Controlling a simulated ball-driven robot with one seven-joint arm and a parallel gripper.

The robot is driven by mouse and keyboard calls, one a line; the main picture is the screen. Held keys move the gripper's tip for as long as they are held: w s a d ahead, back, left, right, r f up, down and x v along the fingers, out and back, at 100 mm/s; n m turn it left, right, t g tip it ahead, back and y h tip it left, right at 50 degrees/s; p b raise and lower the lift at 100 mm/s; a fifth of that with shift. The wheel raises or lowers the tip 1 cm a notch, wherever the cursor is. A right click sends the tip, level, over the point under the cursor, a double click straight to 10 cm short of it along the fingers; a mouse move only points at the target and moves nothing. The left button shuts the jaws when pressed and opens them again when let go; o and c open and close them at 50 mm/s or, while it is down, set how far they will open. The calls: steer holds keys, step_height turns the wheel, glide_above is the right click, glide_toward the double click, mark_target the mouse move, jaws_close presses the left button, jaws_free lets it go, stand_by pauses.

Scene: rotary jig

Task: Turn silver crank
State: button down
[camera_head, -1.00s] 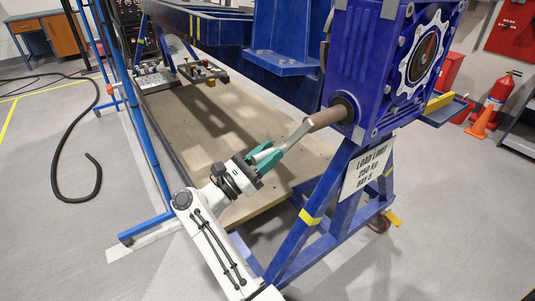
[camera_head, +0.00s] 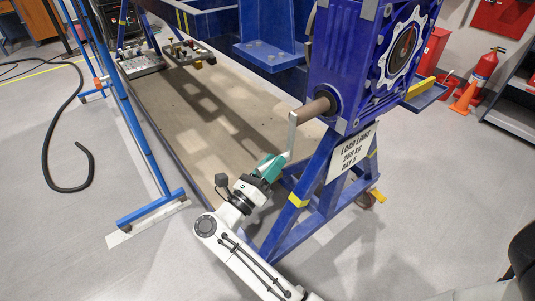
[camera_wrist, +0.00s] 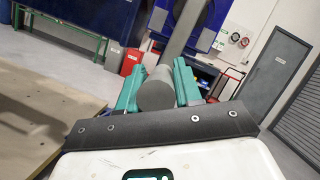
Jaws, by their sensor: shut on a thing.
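The silver crank (camera_head: 292,135) hangs almost straight down from the end of a brown shaft (camera_head: 314,108), which comes out of the blue gear housing (camera_head: 345,70). My gripper (camera_head: 279,158) is at the crank's lower end, its teal fingers closed there. In the wrist view, the grey round crank handle (camera_wrist: 156,93) sits between the two teal fingers of my gripper (camera_wrist: 160,70), and the crank arm (camera_wrist: 184,30) rises beyond it. The handle is mostly hidden by the fingers in the head view.
A blue stand leg (camera_head: 300,195) with yellow tape and a load limit sign (camera_head: 350,152) are close to my arm. A blue upright frame (camera_head: 150,160) stands at the left. A wooden platform (camera_head: 200,120) lies below. A fire extinguisher (camera_head: 483,68) and orange cone (camera_head: 465,97) are at the right.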

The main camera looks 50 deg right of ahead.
steer(key=shift+s+a+n, duration=0.1)
steer(key=shift+s+n, duration=0.15)
steer(key=shift+n, duration=0.05)
steer(key=c, duration=0.8)
jaws_free()
steer(key=shift+c, duration=0.2)
steer(key=shift+a, duration=0.15)
steer(key=b+v, duration=0.1)
steer(key=v, duration=0.9)
steer(key=shift+a, duration=0.3)
